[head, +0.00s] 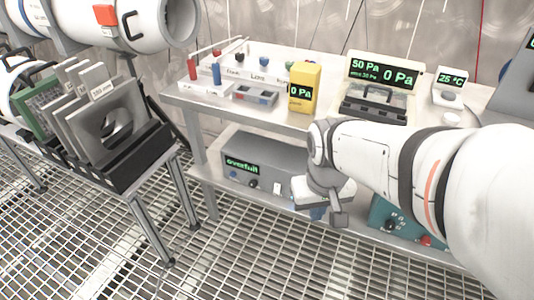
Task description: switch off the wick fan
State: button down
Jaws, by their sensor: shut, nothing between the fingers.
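No device in the head view carries a label that I can read as the wick fan, so I cannot tell which one it is. A grey box (262,160) on the lower shelf has a green display reading "overfull", dark knobs and a small white switch (277,187) on its front. I cannot tell the switch's position. My gripper (338,218) points down in front of the lower shelf, right of the grey box. It is shut and empty, and my arm hides part of the bench behind it.
A teal box (385,218) with knobs sits partly behind my arm. A yellow meter (303,88) reading "0 Pa", a larger pressure display (383,75) and a temperature display (451,80) stand on the bench top. A rack of plates (105,115) stands at left. The grated floor between is clear.

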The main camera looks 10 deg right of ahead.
aim_at(277, 188)
jog(key=u, duration=0.45)
jog(key=k, duration=1.35)
jog(key=u, duration=0.8)
jog(key=i, duration=1.5)
jog(key=z, duration=0.65)
jog(key=k, duration=0.75)
jog(key=z, duration=0.1)
jog(key=i, duration=0.85)
jog(key=u, duration=0.1)
